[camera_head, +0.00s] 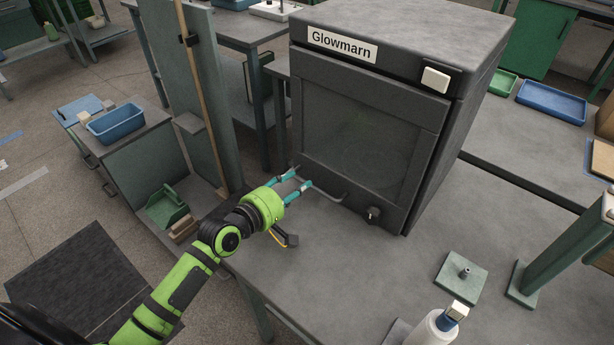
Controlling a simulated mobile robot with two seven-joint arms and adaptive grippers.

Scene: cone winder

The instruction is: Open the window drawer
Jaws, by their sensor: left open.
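A dark grey box labelled Glowmarn (341,45) stands on the table, with a large dark window (365,130) in its front. The front sits flush and looks closed. A curved grey bar handle (335,197) runs along the lower front, left of a black knob (373,215). My left gripper (304,178), with teal fingers, is open at the left part of this handle. Its fingertips overlap the handle in the picture; I cannot tell whether they touch it. The handle's left end is partly hidden by the fingers. My right gripper is not in view.
The grey tabletop (400,270) is clear before the box. A green plate with a peg (462,272) and a white bottle (432,329) stand at the front right. A green post with a wooden rod (205,100) rises left of the box. A blue tray (552,102) lies behind right.

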